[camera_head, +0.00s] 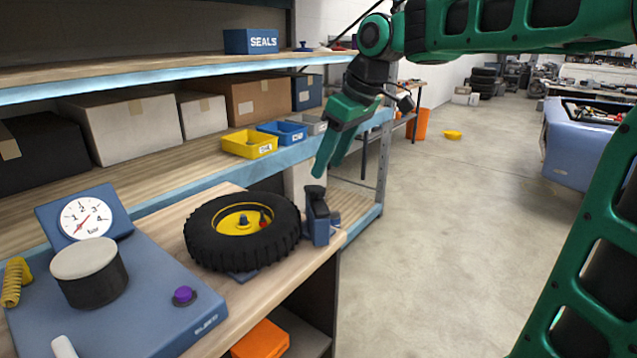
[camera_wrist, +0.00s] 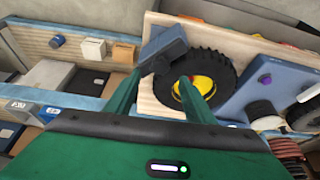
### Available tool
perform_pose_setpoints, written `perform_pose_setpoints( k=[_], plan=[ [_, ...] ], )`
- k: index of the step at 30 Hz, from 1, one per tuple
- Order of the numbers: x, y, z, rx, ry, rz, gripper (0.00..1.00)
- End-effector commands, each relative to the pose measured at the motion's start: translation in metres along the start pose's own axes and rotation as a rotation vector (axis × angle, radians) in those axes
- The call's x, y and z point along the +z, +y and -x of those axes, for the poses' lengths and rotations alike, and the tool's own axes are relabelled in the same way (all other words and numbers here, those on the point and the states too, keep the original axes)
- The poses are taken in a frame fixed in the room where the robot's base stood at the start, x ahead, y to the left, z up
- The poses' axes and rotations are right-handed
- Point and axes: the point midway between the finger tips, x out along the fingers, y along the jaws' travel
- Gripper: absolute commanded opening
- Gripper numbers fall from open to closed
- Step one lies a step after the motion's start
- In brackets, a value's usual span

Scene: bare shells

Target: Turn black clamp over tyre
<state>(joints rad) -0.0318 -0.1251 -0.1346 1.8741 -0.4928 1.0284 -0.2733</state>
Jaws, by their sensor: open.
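The black tyre (camera_head: 215,256) with a yellow hub (camera_head: 241,218) lies flat near the right end of the wooden bench; the tyre also shows in the wrist view (camera_wrist: 228,80). The clamp (camera_head: 316,207), a blue post with a dark arm on top, stands just right of the tyre; it also shows in the wrist view (camera_wrist: 163,50). The arm's exact direction over or beside the tyre is hard to tell. My green gripper (camera_head: 328,170) is open and empty above the clamp, fingers pointing down. In the wrist view, its fingers (camera_wrist: 155,95) reach toward the clamp and tyre.
A blue gauge station (camera_head: 145,300) with a dial (camera_head: 86,218), a dark cylinder with a pale top (camera_head: 90,290) and a purple button (camera_head: 184,294) stands left. Shelves behind hold a yellow bin (camera_head: 250,152) and boxes. Open floor lies right.

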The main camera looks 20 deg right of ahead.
Motion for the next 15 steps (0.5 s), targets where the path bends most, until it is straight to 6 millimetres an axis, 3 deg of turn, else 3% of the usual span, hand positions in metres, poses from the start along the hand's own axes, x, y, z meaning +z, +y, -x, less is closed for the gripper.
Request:
perform_pose_setpoints(
  k=[7,15],
  plan=[
    [0.001,0.0,-0.042,-0.001,-0.003,-0.001,0.49],
    [0.001,0.0,-0.062,0.0,-0.002,-0.001,0.49]
  ],
)
